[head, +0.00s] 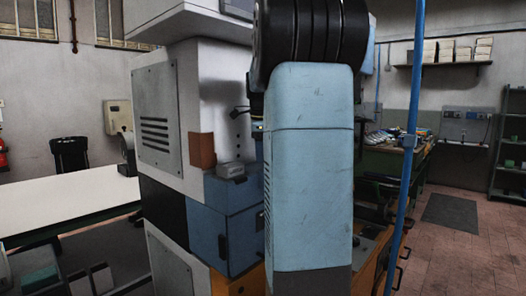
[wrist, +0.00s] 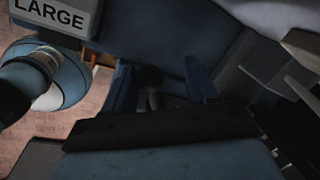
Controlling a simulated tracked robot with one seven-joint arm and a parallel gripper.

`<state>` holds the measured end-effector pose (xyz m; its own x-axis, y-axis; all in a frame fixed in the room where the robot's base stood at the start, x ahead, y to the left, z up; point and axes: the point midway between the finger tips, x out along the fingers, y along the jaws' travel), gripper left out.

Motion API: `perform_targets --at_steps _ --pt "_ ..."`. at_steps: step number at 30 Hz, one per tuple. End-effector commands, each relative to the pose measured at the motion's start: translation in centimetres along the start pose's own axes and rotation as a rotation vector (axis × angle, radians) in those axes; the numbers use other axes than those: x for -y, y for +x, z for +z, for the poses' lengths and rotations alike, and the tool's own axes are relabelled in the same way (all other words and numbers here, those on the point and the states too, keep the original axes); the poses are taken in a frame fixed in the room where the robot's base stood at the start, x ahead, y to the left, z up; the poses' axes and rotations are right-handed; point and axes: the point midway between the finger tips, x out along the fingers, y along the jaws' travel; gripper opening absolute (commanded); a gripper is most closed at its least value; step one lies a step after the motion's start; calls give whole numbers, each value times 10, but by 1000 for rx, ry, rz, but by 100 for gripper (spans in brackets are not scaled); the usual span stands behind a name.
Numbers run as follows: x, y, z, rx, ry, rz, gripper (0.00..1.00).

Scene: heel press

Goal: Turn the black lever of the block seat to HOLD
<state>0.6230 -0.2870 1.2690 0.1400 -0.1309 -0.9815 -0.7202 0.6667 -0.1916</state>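In the wrist view, my gripper (wrist: 160,85) has its two dark blue fingers standing well apart. Between them is a dark round knob (wrist: 150,76) on a short grey stem, which looks like the lever. I cannot tell whether either finger touches it. The picture is dark there, and no HOLD mark is readable. In the head view, my own blue arm covers the right part of the press (head: 165,120), and the gripper and lever are hidden behind it.
A grey plate marked LARGE (wrist: 48,17) is at the top left of the wrist view. Dark blue-grey surfaces lie close around the gripper. In the head view, a white table (head: 70,200) stands left, a blue post (head: 412,130) right, with open tiled floor (head: 465,255) beyond.

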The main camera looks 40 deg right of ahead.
Motion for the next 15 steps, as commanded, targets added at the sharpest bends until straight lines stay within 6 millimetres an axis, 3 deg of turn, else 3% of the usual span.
perform_targets --at_steps 8,15 --pt "0 -2 0 1 -1 -1 57" --pt "1 -31 1 1 -1 -4 57"
